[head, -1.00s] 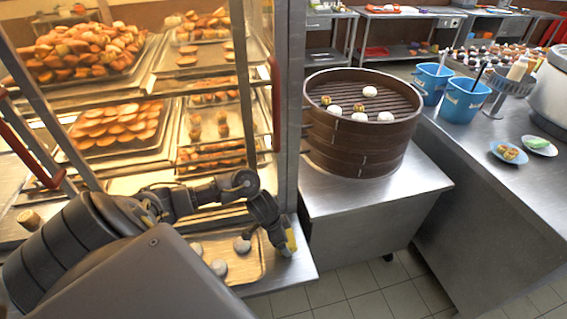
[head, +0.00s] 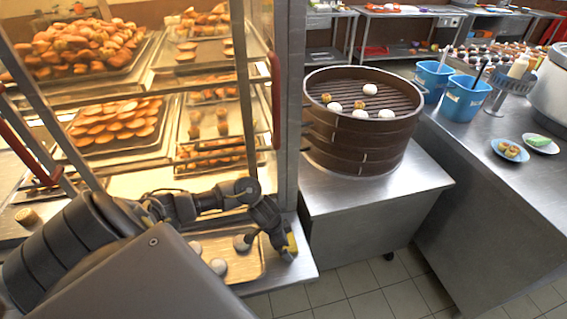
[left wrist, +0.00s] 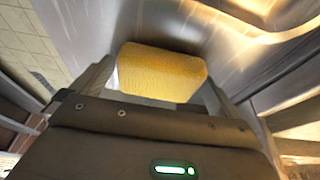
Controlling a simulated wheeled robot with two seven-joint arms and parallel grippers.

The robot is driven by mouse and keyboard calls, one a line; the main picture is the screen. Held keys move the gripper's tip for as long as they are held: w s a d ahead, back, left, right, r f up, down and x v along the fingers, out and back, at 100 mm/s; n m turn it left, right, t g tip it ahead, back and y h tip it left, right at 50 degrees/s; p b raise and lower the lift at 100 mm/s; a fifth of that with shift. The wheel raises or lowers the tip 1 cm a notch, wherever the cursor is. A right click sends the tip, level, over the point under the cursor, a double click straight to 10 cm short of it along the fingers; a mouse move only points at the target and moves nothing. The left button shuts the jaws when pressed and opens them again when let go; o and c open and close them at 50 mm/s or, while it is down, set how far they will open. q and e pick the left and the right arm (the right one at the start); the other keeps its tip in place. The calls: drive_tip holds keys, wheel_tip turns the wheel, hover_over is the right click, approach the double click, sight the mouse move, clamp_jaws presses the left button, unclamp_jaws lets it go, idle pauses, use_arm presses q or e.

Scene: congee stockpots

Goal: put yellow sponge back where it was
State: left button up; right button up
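The yellow sponge (left wrist: 160,72) is between the two fingers of my left gripper in the left wrist view, spanning the gap between them. In the head view the sponge (head: 292,243) shows as a small yellow patch, mostly hidden by the gripper. My left gripper (head: 287,248) is shut on it, low over the right front end of the steel counter, beside the tray of white buns. I cannot tell whether the sponge touches the counter. My right gripper is not in view.
A metal tray (head: 247,277) with white buns lies just left of the gripper. A glass display rack of pastries (head: 155,120) rises behind. A round bamboo steamer (head: 352,143) stands on a steel stand (head: 390,190) to the right. Tiled floor (head: 370,290) lies beyond the counter edge.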

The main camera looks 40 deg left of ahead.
use_arm(q)
drive_tip(key=shift+r, duration=0.1)
drive_tip(key=p+v, duration=0.3)
drive_tip(key=v, duration=0.9)
drive_tip(key=shift+d, duration=0.1)
